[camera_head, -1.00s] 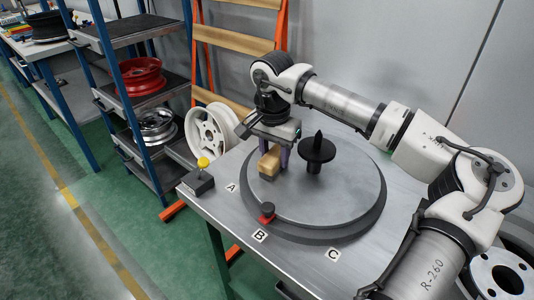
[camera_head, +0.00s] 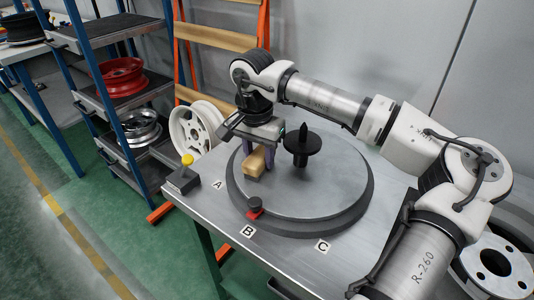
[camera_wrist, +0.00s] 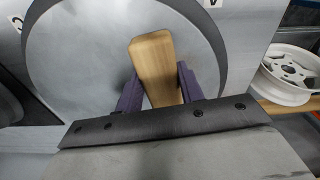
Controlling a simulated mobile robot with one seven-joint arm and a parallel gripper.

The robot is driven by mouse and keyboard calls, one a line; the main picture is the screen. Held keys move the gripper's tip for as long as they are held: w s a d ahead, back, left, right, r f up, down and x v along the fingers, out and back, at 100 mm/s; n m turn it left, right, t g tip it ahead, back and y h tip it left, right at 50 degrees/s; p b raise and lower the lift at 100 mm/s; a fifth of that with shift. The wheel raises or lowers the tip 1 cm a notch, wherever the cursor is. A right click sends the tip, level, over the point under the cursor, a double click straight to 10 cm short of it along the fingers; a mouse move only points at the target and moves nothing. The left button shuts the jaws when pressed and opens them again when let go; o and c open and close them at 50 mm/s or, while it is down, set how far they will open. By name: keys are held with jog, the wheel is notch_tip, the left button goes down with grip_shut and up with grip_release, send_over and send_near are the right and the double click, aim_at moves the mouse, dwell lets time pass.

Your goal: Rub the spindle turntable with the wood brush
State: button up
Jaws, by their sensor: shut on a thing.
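The spindle turntable (camera_head: 310,195) is a large round grey disc with a dark rim on the metal table. A black spindle (camera_head: 302,146) stands up from it. My gripper (camera_head: 262,158) is over the left part of the disc, shut on the wood brush (camera_head: 255,162). The brush is a light wooden block held between purple fingers; it also shows in the wrist view (camera_wrist: 153,62) with the disc (camera_wrist: 90,50) behind it. Its underside is hidden, so I cannot tell for sure whether it touches the disc.
A red clamp with a black knob (camera_head: 255,207) sits at the disc's front edge. A box with a yellow button (camera_head: 185,174) stands at the table's left corner. Labels A, B and C mark the front. A white wheel (camera_head: 196,128) and a shelf with wheels (camera_head: 122,75) stand at left.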

jog(key=shift+s+a, duration=0.2)
jog(key=shift+a, duration=0.95)
jog(key=shift+s+a, duration=0.2)
jog(key=shift+a, duration=0.95)
jog(key=shift+s+d+r+b, duration=0.15)
jog(key=shift+s+b, duration=0.15)
jog(key=shift+s, duration=0.4)
jog(key=shift+w+d+f, duration=0.1)
jog(key=shift+w+d, duration=0.05)
jog(key=shift+d, duration=0.7)
jog(key=shift+w+d+f, duration=0.1)
jog(key=shift+w+d, duration=0.05)
jog(key=shift+d, duration=0.7)
jog(key=shift+w+d+r, duration=0.1)
jog(key=shift+w+d, duration=0.05)
jog(key=shift+d, duration=0.75)
jog(key=shift+w+d, duration=0.1)
jog(key=shift+d, duration=0.8)
jog(key=shift+r, duration=0.15)
notch_tip(320, 180, up, 6)
jog(key=p, duration=0.3)
jog(key=shift+p, duration=0.4)
jog(key=shift+w, duration=0.1)
